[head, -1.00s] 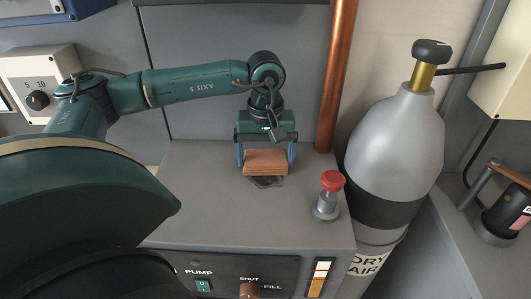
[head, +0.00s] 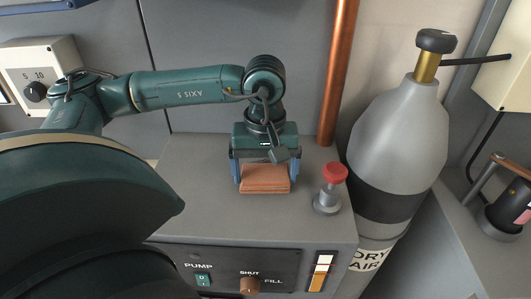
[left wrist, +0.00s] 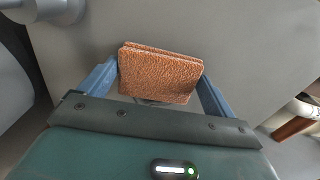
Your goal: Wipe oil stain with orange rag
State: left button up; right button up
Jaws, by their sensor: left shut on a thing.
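The orange rag (head: 264,179) is a folded, rough-textured pad on or just above the grey cabinet top. My left gripper (head: 263,184) is shut on it, with a blue finger at each side. In the left wrist view the rag (left wrist: 160,74) sits between the blue fingers of my left gripper (left wrist: 158,78). No oil stain shows clearly now; the patch under and around the rag is hidden by the rag and gripper. My right gripper is not in view.
A red-topped knob (head: 331,183) stands on the cabinet top (head: 210,215) just right of the rag. A copper pipe (head: 339,75) rises behind it, and a grey gas cylinder (head: 401,130) stands at the right. Bare cabinet top lies to the left and front.

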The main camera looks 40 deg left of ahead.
aim_at(265, 163)
pick_arm(q)
jog(key=shift+s+d+f, duration=0.1)
jog(key=shift+s+d, duration=0.1)
jog(key=shift+s, duration=0.05)
jog(key=shift+w+a+b, duration=0.1)
jog(key=shift+b, duration=0.2)
jog(key=shift+w+a+b, duration=0.35)
jog(key=shift+w+a, duration=0.1)
jog(key=shift+w, duration=0.1)
jog(key=shift+w+a+b, duration=0.3)
jog(key=shift+w+a, duration=0.5)
jog(key=shift+w, duration=0.1)
jog(key=shift+w+a, duration=1.3)
jog(key=shift+w, duration=0.25)
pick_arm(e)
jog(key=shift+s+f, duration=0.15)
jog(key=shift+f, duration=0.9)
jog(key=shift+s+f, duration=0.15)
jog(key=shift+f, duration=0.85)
pick_arm(q)
notch_tip(265, 163, up, 6)
jog(key=p, duration=0.4)
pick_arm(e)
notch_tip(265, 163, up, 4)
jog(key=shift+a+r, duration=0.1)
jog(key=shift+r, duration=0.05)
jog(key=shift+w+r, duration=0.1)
